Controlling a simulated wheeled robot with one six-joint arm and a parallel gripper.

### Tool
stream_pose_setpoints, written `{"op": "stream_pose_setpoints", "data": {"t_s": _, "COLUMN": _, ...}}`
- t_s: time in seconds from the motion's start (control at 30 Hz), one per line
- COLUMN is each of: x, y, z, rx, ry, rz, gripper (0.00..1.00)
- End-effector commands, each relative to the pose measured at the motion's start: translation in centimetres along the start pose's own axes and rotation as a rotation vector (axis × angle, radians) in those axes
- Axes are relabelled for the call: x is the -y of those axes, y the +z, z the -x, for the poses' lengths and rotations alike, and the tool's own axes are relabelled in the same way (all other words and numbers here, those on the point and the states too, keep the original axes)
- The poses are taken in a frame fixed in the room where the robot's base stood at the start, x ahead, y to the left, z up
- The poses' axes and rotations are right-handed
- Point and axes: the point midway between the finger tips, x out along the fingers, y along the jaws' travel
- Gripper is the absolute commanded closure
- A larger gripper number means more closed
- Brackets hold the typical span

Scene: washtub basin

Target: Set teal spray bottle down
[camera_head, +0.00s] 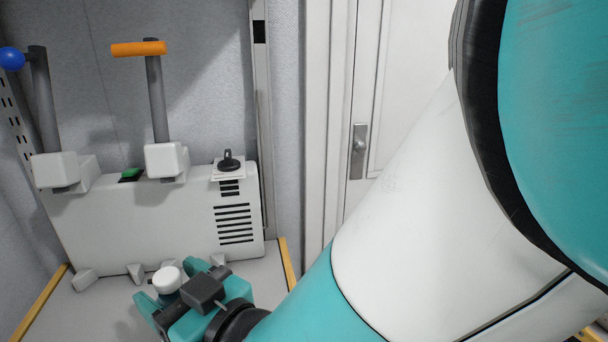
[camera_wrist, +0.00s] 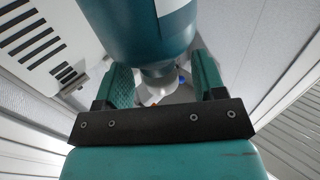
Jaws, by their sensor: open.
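In the head view only a white top (camera_head: 167,279), apparently the bottle's, shows between the fingers. My gripper (camera_head: 172,287) is open around it, low over the grey shelf top; it also shows in the wrist view (camera_wrist: 163,82). The bottle's body is hidden in the head view, and its base is out of view, so its contact with the surface cannot be seen.
Behind the gripper stands a white slotted box (camera_head: 160,225) with an orange-handled lever (camera_head: 139,48), a blue-knobbed lever (camera_head: 12,59) and a black knob (camera_head: 230,160). The grey top (camera_head: 95,310) has yellow edges and is bare at left. A white door (camera_head: 405,90) is behind my arm.

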Motion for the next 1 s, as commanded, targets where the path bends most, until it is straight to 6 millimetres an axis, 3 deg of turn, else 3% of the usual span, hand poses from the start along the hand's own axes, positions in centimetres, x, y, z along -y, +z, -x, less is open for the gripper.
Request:
{"op": "stream_pose_setpoints", "data": {"t_s": 0.37, "x": -0.04, "y": 0.08, "z": -1.08, "rx": 0.0, "ry": 0.001, "rz": 0.0, "gripper": 0.36}}
{"op": "stream_pose_setpoints", "data": {"t_s": 0.67, "x": -0.03, "y": 0.06, "z": -1.05, "rx": 0.0, "ry": 0.001, "rz": 0.0, "gripper": 1.0}}
{"op": "stream_pose_setpoints", "data": {"t_s": 1.0, "x": -0.04, "y": -0.22, "z": -1.07, "rx": -0.002, "ry": 0.0, "rz": 0.0, "gripper": 1.0}}
